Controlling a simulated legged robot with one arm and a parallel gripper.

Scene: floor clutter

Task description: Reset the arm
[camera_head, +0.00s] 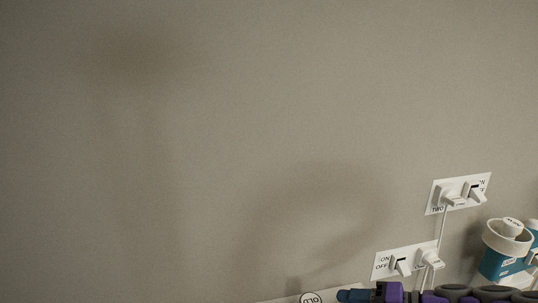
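My gripper and arm are not clearly in view. A plain grey-beige wall (200,150) fills most of the head view. Soft dark shadows lie on it at the upper left and lower middle; I cannot tell what casts them.
Two white switch plates with plugs and cords, an upper one (437,206) and a lower one (381,268), are on the wall at the right. A white-and-blue container (494,264) is at the right edge.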

